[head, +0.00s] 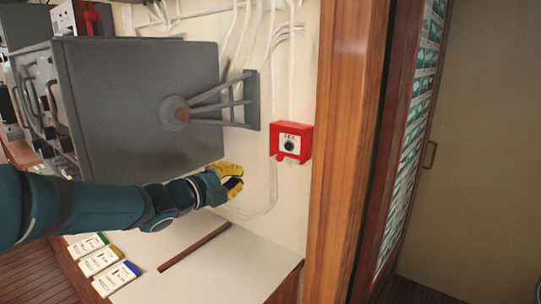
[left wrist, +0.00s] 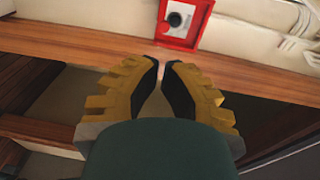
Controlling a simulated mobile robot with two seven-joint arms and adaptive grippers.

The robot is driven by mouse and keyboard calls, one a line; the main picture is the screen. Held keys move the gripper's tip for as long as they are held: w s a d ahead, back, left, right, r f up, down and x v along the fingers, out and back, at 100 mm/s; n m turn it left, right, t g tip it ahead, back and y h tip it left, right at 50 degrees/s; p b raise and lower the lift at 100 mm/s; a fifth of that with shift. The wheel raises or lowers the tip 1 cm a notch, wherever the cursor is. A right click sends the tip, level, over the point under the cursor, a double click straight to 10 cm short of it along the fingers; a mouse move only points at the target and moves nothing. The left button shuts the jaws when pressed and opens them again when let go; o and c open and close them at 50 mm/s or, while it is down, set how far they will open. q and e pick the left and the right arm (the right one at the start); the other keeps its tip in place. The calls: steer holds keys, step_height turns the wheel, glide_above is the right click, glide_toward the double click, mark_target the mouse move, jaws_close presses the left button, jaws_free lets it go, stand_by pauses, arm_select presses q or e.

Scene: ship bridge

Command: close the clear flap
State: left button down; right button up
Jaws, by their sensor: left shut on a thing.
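A small red box (head: 277,141) with a round dark knob or button on a pale face is mounted on the cream wall. It also shows at the top of the left wrist view (left wrist: 203,16). I cannot make out its clear flap or how far open it stands. My left gripper (head: 239,184), with yellow and black fingers, is below and left of the box, apart from it. In the left wrist view its fingertips (left wrist: 162,66) are almost together and point toward the box. I cannot make out what is between them. My right gripper is not in view.
A large grey cabinet (head: 150,95) on a wall bracket hangs above my left arm. A wooden post (head: 345,140) stands right of the box. Below is a white counter top (head: 235,262) with a dark strip (head: 195,247) and labelled cards (head: 100,262). Cables run along the wall.

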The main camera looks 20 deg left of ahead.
mark_target(286, 160)
arm_select(q)
steer(key=r+x, duration=0.1)
steer(key=x, duration=1.2)
steer(key=shift+w+d+f, duration=0.25)
steer(key=shift+d+f, duration=0.2)
steer(key=shift+f, duration=0.1)
steer(key=shift+b, duration=0.3)
steer(key=b, duration=0.2)
steer(key=w+b, duration=0.1)
steer(key=b, duration=0.1)
steer(key=shift+w+d+f+t+h, duration=0.1)
steer(key=shift+d+f+t+h, duration=0.15)
steer(key=shift+t+h, duration=0.05)
